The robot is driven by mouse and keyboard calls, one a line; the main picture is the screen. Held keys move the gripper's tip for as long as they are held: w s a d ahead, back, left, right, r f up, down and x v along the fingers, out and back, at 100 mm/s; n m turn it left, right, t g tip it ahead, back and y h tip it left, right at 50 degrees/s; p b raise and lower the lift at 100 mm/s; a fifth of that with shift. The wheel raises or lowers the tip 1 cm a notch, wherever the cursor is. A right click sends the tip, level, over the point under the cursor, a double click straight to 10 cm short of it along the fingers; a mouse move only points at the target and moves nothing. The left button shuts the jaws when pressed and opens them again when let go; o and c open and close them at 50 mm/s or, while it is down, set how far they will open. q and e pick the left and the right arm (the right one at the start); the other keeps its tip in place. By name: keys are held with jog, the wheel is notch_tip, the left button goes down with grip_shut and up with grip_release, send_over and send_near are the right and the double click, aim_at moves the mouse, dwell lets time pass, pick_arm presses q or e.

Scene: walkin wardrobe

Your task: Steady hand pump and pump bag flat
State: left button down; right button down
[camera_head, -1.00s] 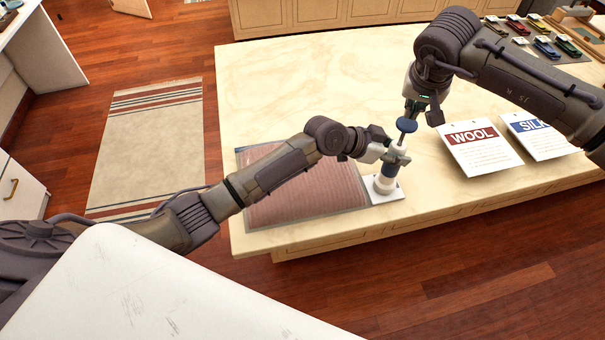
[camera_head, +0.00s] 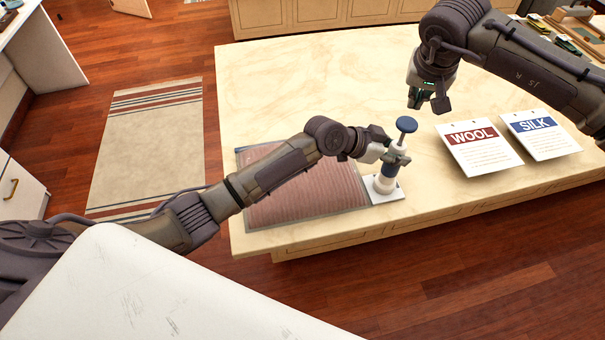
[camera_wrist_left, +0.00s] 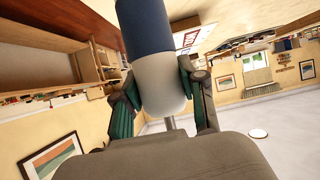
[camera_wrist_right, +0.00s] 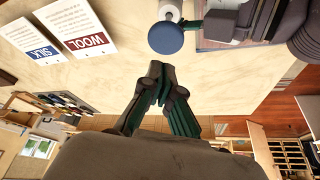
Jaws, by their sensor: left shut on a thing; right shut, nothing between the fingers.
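The hand pump (camera_head: 384,180) stands upright on a small white base plate at the front edge of the counter. Its blue round knob (camera_head: 406,124) is up on a thin rod; the knob also shows in the right wrist view (camera_wrist_right: 165,38). My left gripper (camera_head: 392,157) is shut around the pump's white and blue body, which fills the left wrist view (camera_wrist_left: 160,85). The pump bag (camera_head: 305,190), pinkish and ribbed with a grey border, lies on the counter left of the pump, partly hidden by my left arm. My right gripper (camera_head: 428,104) is shut and empty, above and behind the knob, apart from it.
A WOOL card (camera_head: 480,150) and a SILK card (camera_head: 541,137) lie right of the pump. Small coloured items (camera_head: 560,38) and a wooden tray lie at the far right corner. The counter's back left (camera_head: 300,85) is bare.

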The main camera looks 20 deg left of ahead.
jog(key=shift+r, duration=1.2)
pick_arm(q)
jog(key=c, duration=0.6)
grip_release()
jog(key=v, duration=1.2)
jog(key=shift+a+f, duration=0.1)
